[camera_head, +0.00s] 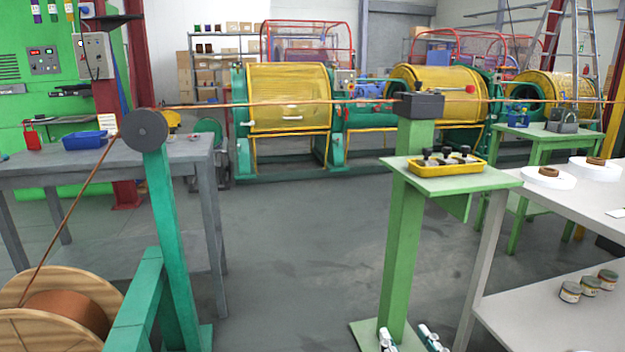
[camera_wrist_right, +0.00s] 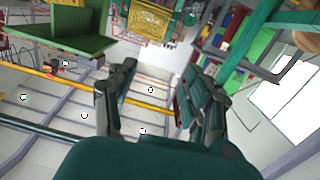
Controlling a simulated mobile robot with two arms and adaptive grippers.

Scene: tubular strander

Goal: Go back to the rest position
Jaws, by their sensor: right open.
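My right gripper (camera_head: 409,341) shows at the bottom edge of the head view, in front of the foot of the green post (camera_head: 406,230). Only its two finger ends show there, apart from each other. In the right wrist view the same gripper (camera_wrist_right: 161,95) has its two dark fingers spread, with nothing between them. The rest of the right arm is out of the head view. My left gripper is not in view.
The green post carries a shelf (camera_head: 412,177) with a yellow tray (camera_head: 437,169). A white table (camera_head: 560,200) stands at right, a grey table (camera_head: 175,148) at left. A wooden spool (camera_head: 100,290) and teal stand (camera_head: 170,240) are front left. The middle floor is clear.

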